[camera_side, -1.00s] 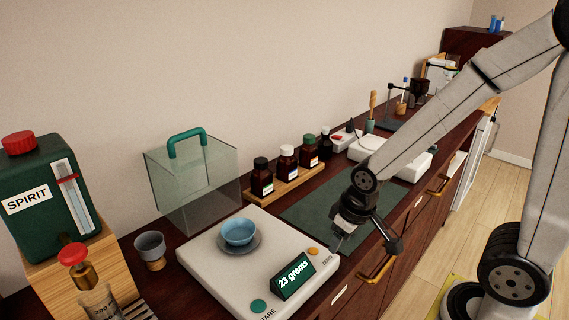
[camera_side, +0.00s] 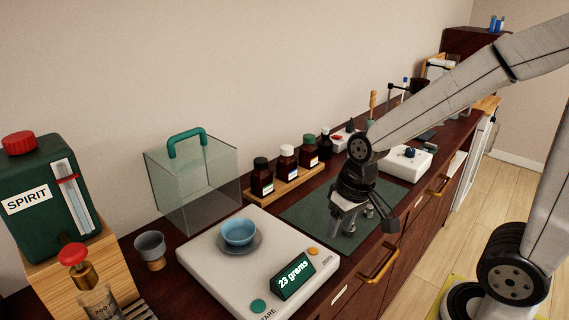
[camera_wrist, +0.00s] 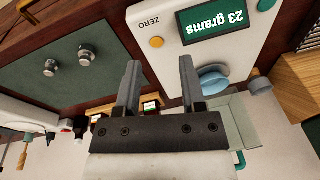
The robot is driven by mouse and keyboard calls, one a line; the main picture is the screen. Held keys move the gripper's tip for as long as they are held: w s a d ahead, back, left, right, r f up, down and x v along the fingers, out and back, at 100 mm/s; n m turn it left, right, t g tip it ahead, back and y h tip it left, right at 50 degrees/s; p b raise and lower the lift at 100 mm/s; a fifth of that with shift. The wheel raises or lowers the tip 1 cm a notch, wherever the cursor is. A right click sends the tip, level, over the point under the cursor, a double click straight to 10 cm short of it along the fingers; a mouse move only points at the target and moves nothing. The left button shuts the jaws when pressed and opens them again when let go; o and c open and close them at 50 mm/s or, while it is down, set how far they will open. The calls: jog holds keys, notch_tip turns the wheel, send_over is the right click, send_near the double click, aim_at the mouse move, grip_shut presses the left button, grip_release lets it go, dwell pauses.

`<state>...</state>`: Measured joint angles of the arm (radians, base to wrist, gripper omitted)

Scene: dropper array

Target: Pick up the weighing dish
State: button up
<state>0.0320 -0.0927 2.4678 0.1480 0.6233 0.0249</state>
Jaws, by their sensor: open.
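The blue weighing dish (camera_side: 239,230) sits upright on the grey pan of the white balance (camera_side: 205,262), whose display reads 23 grams. In the wrist view the dish (camera_wrist: 213,77) is partly hidden behind one finger of my gripper. My gripper (camera_side: 346,228) is open and empty over the dark green mat, to the right of the balance and apart from the dish. In the wrist view its two fingers (camera_wrist: 158,64) point toward the balance edge, with nothing between them.
Small metal weights (camera_side: 369,211) stand on the dark mat (camera_side: 305,207) close to my gripper. Dark bottles sit in a wooden rack (camera_side: 284,184) behind the balance. A glass cover (camera_side: 195,185) with a green handle stands behind the dish. A grey cup (camera_side: 150,246) is at the left.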

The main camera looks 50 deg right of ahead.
jog(key=w+a+m+t+y, duration=0.2)
jog(key=w+m+t+y, duration=0.2)
jog(key=w+m+y, duration=1.05)
jog(key=m+h, duration=0.2)
jog(key=h, duration=0.1)
send_near(238, 242)
jog(key=shift+w+d, duration=0.15)
jog(key=shift+f, duration=0.3)
jog(key=shift+x, duration=3.9)
jog(key=shift+r, duration=0.1)
